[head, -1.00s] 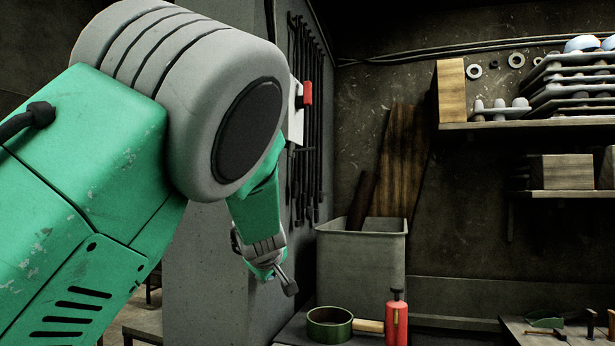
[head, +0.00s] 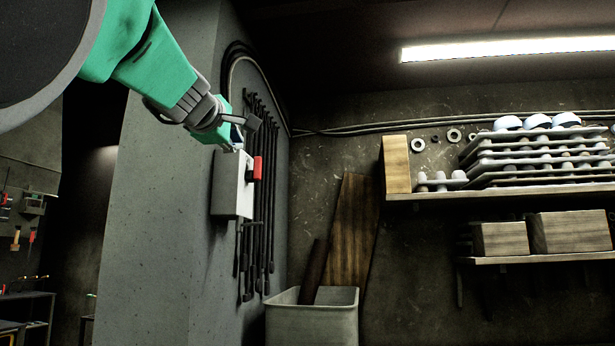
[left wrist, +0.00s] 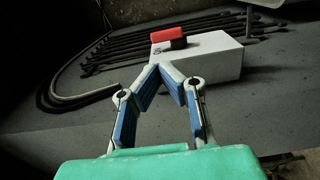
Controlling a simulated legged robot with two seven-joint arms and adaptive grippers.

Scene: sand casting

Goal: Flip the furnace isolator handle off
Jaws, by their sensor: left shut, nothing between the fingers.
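The furnace isolator is a pale grey box (head: 226,186) on the side of the grey pillar in the head view. Its red handle (head: 257,169) sticks out from the front face. In the left wrist view the box (left wrist: 215,57) lies just beyond the fingertips, with the red handle (left wrist: 168,34) on its far left end. My left gripper (head: 236,146) is at the top of the box in the head view; its blue-padded fingers (left wrist: 162,68) are shut and empty in the wrist view. I cannot tell whether the fingertips touch the box. My right gripper is not in view.
Several long dark rods (head: 263,200) hang on the pillar (head: 165,200) right behind the box. A grey bin (head: 312,322) with boards stands below to the right. Shelves (head: 500,192) with trays and blocks line the right wall. Open space lies in front of the box.

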